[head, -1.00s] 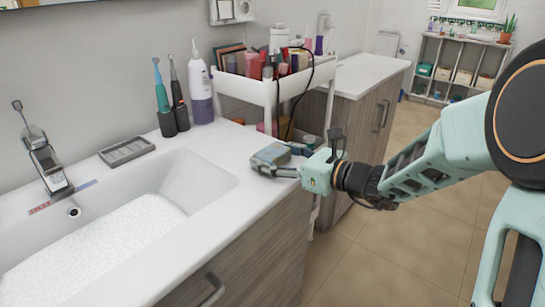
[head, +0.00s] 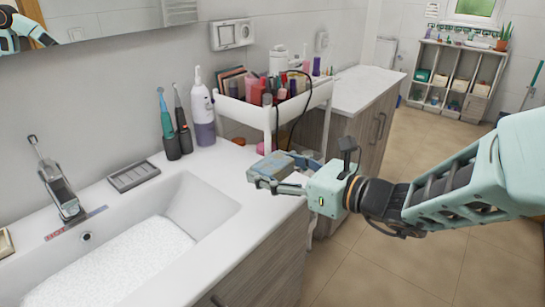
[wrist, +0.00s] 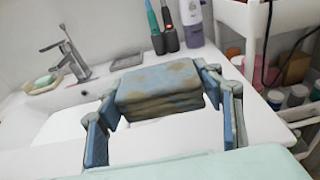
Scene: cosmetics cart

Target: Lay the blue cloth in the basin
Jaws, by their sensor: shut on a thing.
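The blue cloth (head: 271,169) is a folded, grey-blue block with brownish patches. My gripper (head: 280,175) is shut on it, and the cloth sits between the fingers at the counter's right end in the head view. In the wrist view the cloth (wrist: 158,88) spans between the two blue-grey fingers of my gripper (wrist: 160,100). The basin (head: 196,207) is white and sunk in the counter, left of my gripper in the head view. Its bottom holds a white, foamy-looking layer. The cloth is outside the basin, and I cannot tell its exact height above the counter.
A tap (head: 60,190) stands behind the basin. A grey soap tray (head: 133,176), two toothbrushes in dark holders (head: 184,140) and a pump bottle (head: 204,120) line the back. A white cart (head: 262,114) full of cosmetics stands behind my gripper, with a dark cable hanging from it.

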